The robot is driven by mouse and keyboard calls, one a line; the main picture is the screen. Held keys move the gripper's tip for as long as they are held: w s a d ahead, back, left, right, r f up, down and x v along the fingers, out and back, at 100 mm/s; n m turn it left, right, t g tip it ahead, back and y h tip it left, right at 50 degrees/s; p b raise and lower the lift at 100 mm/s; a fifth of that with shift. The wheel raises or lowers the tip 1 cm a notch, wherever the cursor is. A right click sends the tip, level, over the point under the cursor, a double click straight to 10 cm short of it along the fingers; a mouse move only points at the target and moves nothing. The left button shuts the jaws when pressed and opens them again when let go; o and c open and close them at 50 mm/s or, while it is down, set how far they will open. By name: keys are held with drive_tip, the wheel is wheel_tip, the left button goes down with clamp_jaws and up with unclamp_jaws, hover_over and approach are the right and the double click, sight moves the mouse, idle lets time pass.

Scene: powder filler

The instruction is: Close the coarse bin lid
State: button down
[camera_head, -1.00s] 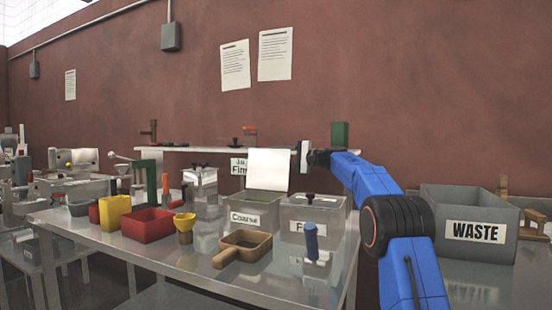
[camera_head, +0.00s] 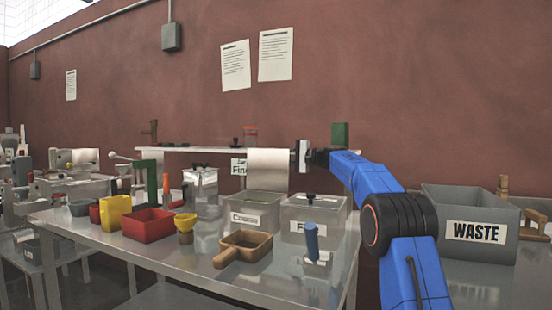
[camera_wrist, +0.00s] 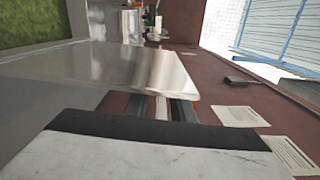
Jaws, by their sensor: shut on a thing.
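The coarse bin (camera_head: 256,206) is a clear box with a "Coarse" label, standing on the metal table. Its lid (camera_head: 268,168) is a shiny metal plate, raised and tilted up at the bin's back edge, so the bin is open. My gripper (camera_head: 302,155) is at the lid's right edge and is shut on it. In the wrist view the lid (camera_wrist: 120,68) is a broad metal sheet reaching the fingers (camera_wrist: 165,108). The fingertips' exact contact is partly hidden.
The neighbouring bin (camera_head: 313,216) with a dark knob stands close on the right. A wooden scoop (camera_head: 244,247) and blue-handled tool (camera_head: 311,242) are in front. Red (camera_head: 150,225) and yellow (camera_head: 115,213) containers stand left. A grey waste bin (camera_head: 465,215) is at far right.

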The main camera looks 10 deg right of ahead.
drive_tip(key=s+a+n, duration=0.2)
drive_tip(key=s+n, duration=0.1)
drive_tip(key=s+a+n, duration=0.2)
drive_tip(key=shift+s+r, duration=0.2)
drive_tip(key=s+a+f+n, duration=0.4)
drive_tip(key=s+a+n, duration=0.1)
drive_tip(key=s+n, duration=0.1)
drive_tip(key=shift+s+f, duration=0.4)
drive_tip(key=c, duration=1.5)
unclamp_jaws()
drive_tip(key=shift+r, duration=0.1)
